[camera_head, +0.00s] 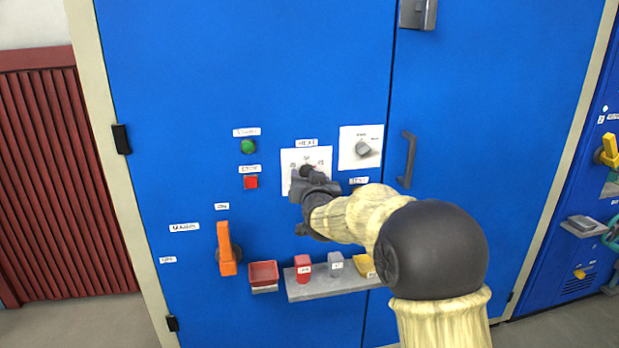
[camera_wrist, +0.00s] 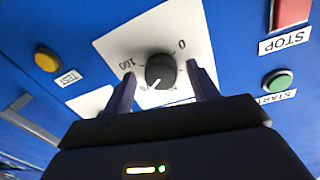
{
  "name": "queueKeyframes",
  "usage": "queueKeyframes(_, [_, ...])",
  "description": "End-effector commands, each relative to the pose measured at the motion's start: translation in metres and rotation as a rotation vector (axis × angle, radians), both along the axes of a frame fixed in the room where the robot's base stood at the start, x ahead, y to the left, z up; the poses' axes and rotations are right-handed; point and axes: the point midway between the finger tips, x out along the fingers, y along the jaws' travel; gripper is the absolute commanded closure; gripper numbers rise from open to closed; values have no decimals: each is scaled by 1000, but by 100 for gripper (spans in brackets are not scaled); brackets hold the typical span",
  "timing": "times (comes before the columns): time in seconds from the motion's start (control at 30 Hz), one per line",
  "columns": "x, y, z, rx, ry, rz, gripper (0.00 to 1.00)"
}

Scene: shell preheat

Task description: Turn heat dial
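The heat dial is a round black knob (camera_wrist: 160,71) with a white pointer line, on a white plate with a number scale. In the wrist view its pointer faces down and left, beside a partly hidden mark. In the head view the plate (camera_head: 323,158) sits under a HEAT label, and my gripper covers part of the knob (camera_head: 307,170). My gripper (camera_head: 308,179) is in front of the dial. In the wrist view its two dark fingers (camera_wrist: 162,83) are apart, one on each side of the knob. I see gaps; contact is not visible.
A green button (camera_head: 248,146) and red stop button (camera_head: 251,182) lie left of the dial. Another white plate with a grey knob (camera_head: 362,149) and a door handle (camera_head: 408,160) lie right. An orange lever (camera_head: 226,249) and a shelf (camera_head: 330,287) with coloured blocks are below.

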Motion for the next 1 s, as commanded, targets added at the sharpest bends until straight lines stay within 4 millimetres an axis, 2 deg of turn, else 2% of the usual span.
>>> queueKeyframes(0.27, [-1,0,3,1,-7,0,42])
queueKeyframes(0.47, [-12,-2,5,2,-7,1,42])
queueKeyframes(1.0, [-96,-20,5,0,-6,1,42])
